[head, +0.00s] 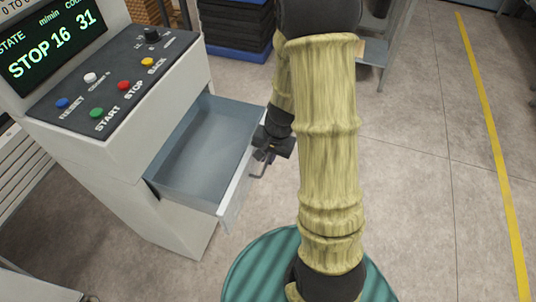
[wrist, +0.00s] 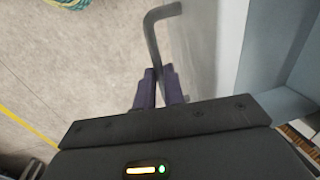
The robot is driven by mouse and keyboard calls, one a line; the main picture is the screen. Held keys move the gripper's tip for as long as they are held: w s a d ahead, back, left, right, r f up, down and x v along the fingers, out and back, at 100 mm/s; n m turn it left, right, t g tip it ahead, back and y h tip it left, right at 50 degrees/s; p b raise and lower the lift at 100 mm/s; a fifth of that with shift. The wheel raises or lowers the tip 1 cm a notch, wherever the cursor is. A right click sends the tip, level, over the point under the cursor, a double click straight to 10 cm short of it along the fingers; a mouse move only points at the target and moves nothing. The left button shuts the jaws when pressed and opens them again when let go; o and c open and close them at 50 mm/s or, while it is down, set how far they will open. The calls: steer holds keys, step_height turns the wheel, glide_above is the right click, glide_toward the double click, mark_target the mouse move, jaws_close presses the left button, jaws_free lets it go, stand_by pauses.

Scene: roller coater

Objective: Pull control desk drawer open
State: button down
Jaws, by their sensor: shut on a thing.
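The control desk (head: 130,190) is a light grey cabinet on the left with a dark sloped panel. Its drawer (head: 208,150) is pulled well out, and its empty grey-blue inside shows. My gripper (head: 264,157) is at the drawer's front face, on the outer side. In the wrist view my gripper (wrist: 160,92) has its dark fingers shut on the grey bar handle (wrist: 153,38). The handle's bent end sticks out past the fingertips. The drawer front (wrist: 200,40) shows right beside it. My own arm covers the floor to the right of the drawer in the head view.
The panel carries coloured buttons (head: 123,85) and a green-lettered display (head: 55,45). A stack of dark sheets (head: 238,30) stands behind the desk. A grey metal frame (head: 385,45) is at the back. Open floor (head: 430,200) lies on the right, with a yellow line (head: 492,130).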

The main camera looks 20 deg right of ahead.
steer(key=c, duration=1.5)
jaws_free()
step_height(320, 180, up, 17)
steer(key=s+d+p, duration=0.2)
steer(key=p, duration=0.2)
steer(key=shift+d+p, duration=0.3)
steer(key=s+a+r+n+t+h+p, duration=0.1)
steer(key=s+a+r+n+p, duration=0.4)
steer(key=s+r+n+p, duration=0.1)
step_height(320, 180, up, 2)
steer(key=n+p, duration=0.1)
steer(key=p, duration=0.1)
steer(key=shift+s+a+n+h+p, duration=0.2)
steer(key=shift+a+n+h+p, duration=0.1)
steer(key=shift+a+h, duration=0.1)
